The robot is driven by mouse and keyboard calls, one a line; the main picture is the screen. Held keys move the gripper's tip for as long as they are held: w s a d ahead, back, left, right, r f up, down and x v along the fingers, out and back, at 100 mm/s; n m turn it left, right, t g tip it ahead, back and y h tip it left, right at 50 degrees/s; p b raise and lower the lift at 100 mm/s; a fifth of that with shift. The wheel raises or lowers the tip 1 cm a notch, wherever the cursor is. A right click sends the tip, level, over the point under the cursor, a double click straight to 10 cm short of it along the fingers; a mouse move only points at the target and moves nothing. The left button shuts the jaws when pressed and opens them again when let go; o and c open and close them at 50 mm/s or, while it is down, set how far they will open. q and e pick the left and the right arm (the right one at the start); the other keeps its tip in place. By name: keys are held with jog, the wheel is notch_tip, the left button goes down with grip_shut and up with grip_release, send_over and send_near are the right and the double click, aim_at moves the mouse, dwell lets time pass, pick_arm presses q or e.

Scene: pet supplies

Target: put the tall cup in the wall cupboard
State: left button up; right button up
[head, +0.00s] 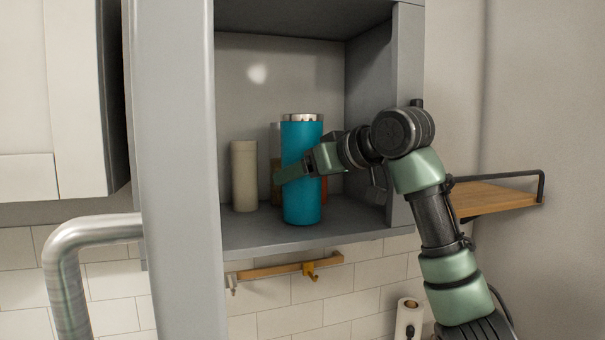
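The wall cupboard (375,226) is open, with its grey door edge at the left of the opening. The tall cup (301,209), blue with a silver rim, is upright inside it, near the front of the shelf. Its base appears to be on the shelf board. My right gripper (293,172) reaches in from the right at about the cup's mid-height. One finger crosses in front of the cup; the other is hidden behind it, so I cannot tell whether they grip. My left gripper is out of view.
A cream cylinder (244,178) stands left of the cup. A hook rail (290,269) hangs below. A wooden shelf (490,200) is at right.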

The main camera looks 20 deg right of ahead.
jog(key=o, duration=1.3)
jog(key=shift+f, duration=0.15)
jog(key=o, duration=0.3)
jog(key=shift+w+a, duration=0.1)
jog(key=shift+a, duration=0.05)
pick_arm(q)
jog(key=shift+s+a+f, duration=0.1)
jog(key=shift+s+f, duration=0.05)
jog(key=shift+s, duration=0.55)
pick_arm(e)
jog(key=shift+o, duration=0.2)
jog(key=shift+r, duration=0.2)
jog(key=shift+s+d, duration=0.2)
jog(key=shift+s, duration=0.05)
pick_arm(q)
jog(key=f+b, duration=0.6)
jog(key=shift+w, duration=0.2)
pick_arm(e)
jog(key=v, duration=1.1)
jog(key=shift+s+r, duration=0.2)
jog(key=shift+s, duration=0.05)
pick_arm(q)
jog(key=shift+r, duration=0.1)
